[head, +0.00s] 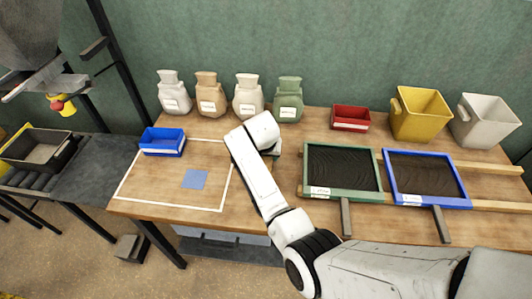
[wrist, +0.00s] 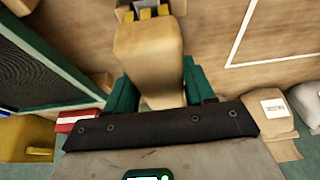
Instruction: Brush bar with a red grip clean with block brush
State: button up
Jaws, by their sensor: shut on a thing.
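My gripper (wrist: 155,97) shows in the wrist view with its two green fingers on either side of a tan wooden block, which looks like the block brush (wrist: 149,52). The fingers are shut on it. No bristles can be made out. Just beyond its far end is a small holder or fitting (wrist: 150,13) with yellow and grey parts, partly cut off by the frame edge. In the head view my arm hides the gripper and the block. I cannot make out a bar with a red grip in either view.
A green-framed dark tray (head: 342,193) and a blue-framed one (head: 427,200) lie on the right. Several sacks (head: 248,97), a red bin (head: 350,117), a yellow bucket (head: 420,115) and a white bucket (head: 486,122) stand behind. A blue bin (head: 162,141) and blue square (head: 195,180) are left.

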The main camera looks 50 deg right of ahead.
notch_tip(320, 180, up, 2)
jog(key=shift+r+p, duration=0.2)
jog(key=shift+p, duration=0.45)
jog(key=shift+w+r, duration=0.1)
jog(key=shift+r, duration=2.4)
